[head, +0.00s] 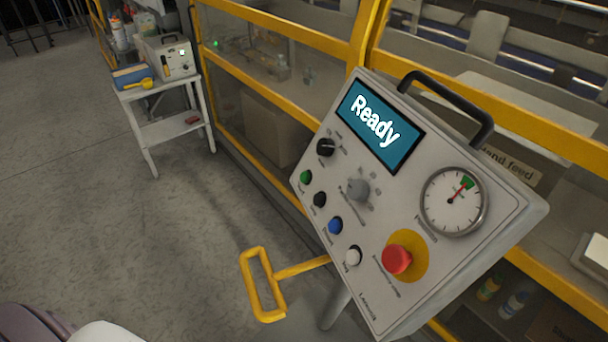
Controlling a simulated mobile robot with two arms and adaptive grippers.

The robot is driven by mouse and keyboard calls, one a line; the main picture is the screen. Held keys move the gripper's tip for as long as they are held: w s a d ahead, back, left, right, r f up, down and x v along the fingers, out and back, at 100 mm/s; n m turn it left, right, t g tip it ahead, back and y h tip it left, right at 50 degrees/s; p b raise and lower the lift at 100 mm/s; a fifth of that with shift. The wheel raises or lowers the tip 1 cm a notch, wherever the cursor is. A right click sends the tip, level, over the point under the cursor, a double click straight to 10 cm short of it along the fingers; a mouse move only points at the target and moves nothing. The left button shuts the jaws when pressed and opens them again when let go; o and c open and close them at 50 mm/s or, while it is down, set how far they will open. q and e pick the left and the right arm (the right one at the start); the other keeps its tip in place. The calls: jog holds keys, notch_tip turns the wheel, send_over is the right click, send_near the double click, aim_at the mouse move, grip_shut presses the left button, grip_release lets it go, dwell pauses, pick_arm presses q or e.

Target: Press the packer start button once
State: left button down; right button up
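The control panel (440,262) is a tilted grey box on a post, right of centre in the head view. Its screen (375,126) reads "Ready". A green button (305,177) sits at the left end of a slanting row, with a small label that looks like "Start". Black (319,199), blue (335,225) and white (352,255) buttons follow down the row. A red mushroom button (396,260) on a yellow disc is at the lower right. Neither of my grippers is in view, and nothing covers the green button.
Knobs (357,189) and a gauge (453,200) share the panel. A yellow loop handle (264,285) juts out at its lower left. A yellow-framed guard (270,36) stands behind. A small table (160,132) with a device stands far left. The floor at left is clear.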

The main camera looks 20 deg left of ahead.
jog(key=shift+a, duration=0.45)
